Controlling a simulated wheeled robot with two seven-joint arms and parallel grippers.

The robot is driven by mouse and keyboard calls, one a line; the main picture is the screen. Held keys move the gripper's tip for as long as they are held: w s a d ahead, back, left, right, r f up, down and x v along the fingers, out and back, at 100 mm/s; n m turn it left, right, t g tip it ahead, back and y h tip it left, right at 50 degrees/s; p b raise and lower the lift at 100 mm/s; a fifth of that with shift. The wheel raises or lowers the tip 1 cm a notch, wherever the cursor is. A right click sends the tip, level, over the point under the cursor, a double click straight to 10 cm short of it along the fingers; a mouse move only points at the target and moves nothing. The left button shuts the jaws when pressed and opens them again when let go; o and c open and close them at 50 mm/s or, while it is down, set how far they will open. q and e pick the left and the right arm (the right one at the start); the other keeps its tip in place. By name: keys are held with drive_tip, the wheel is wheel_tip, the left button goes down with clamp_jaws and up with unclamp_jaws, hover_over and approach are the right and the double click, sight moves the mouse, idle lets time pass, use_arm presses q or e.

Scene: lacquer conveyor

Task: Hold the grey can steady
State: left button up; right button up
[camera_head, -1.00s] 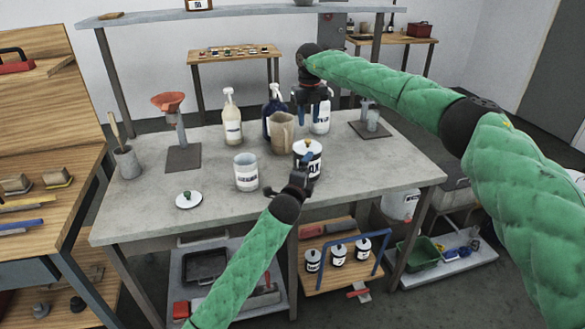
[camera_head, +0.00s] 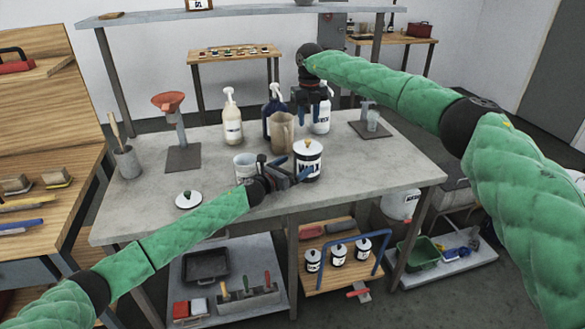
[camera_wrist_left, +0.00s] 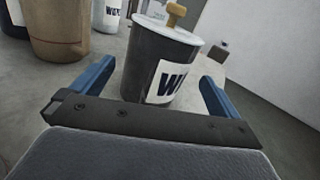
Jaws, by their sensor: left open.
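The grey can (camera_head: 309,172) stands upright on the grey bench, with a white lid, a yellowish knob and a white label. It fills the middle of the left wrist view (camera_wrist_left: 150,64). My left gripper (camera_head: 290,170) is low over the bench at the can's left side. It is open, and in the left wrist view its blue fingers (camera_wrist_left: 153,88) point toward the can, one to each side; I cannot tell whether they touch it. My right gripper (camera_head: 309,112) hangs beside the beige jug (camera_head: 282,132), in front of a white bottle; its grip is unclear.
An open white tin (camera_head: 240,165) stands left of the can, partly hidden by my left gripper. The bench (camera_head: 350,200) is clear at the front right.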

sight(308, 145)
use_arm(q)
drive_tip(key=shift+w+a+f+m, duration=0.1)
drive_tip(key=shift+w+f+m, duration=0.1)
drive_tip(key=shift+m, duration=0.4)
drive_tip(key=shift+w+d, duration=0.15)
drive_tip(key=shift+d, duration=0.05)
drive_tip(key=shift+x, duration=3.55)
drive_tip(key=shift+f, duration=0.1)
